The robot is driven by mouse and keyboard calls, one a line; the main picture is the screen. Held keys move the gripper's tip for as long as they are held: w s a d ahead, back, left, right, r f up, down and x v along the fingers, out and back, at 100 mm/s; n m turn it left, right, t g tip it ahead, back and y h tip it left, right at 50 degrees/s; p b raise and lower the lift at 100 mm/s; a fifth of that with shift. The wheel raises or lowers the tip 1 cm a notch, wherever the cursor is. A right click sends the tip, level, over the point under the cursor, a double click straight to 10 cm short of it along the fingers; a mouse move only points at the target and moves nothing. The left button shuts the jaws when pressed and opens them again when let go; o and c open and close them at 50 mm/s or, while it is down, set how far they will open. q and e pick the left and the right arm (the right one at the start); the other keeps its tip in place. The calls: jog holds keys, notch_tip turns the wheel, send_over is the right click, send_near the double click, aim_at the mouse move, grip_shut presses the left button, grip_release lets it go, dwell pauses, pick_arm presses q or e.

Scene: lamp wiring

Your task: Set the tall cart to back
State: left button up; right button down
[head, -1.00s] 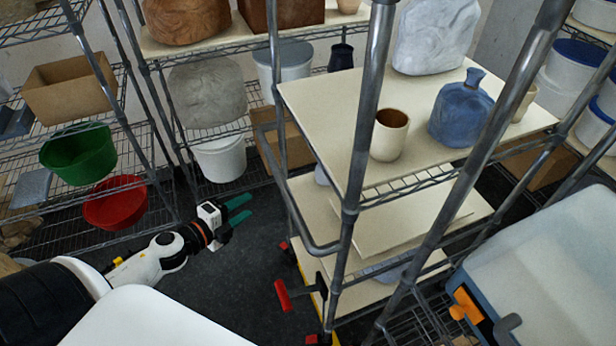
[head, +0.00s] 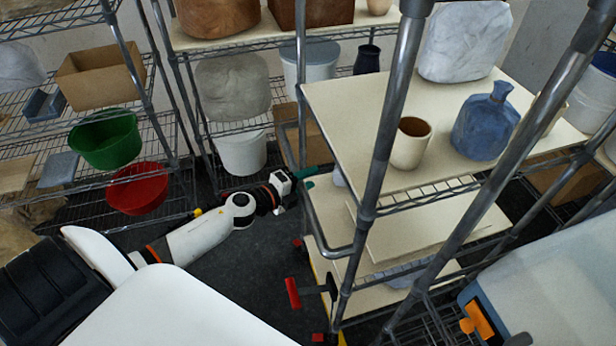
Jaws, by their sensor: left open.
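The tall cart (head: 352,90) is a metal-framed cart with cream shelves, standing at centre right. Its top shelf holds a cream cup (head: 410,148), a blue bottle-like vase (head: 485,122) and a white marbled block (head: 464,40). A looped metal handle (head: 312,215) is on its left side. My left gripper (head: 308,175), with green fingers, is open and empty beside the cart's left edge, near the top of that handle. Its fingertips partly overlap the cart frame, and I cannot tell if they touch. My right gripper is not in view.
Wire shelves at left hold a green bin (head: 105,140), a red bin (head: 137,188) and a cardboard box (head: 100,75). A red lever (head: 292,293) sticks out low on the cart. A translucent tub (head: 550,275) stands at lower right. Dark floor (head: 235,262) is free left of the cart.

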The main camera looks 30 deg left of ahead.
pick_arm(q)
jog(key=shift+w+d+f, duration=0.1)
jog(key=shift+w, duration=0.15)
grip_shut()
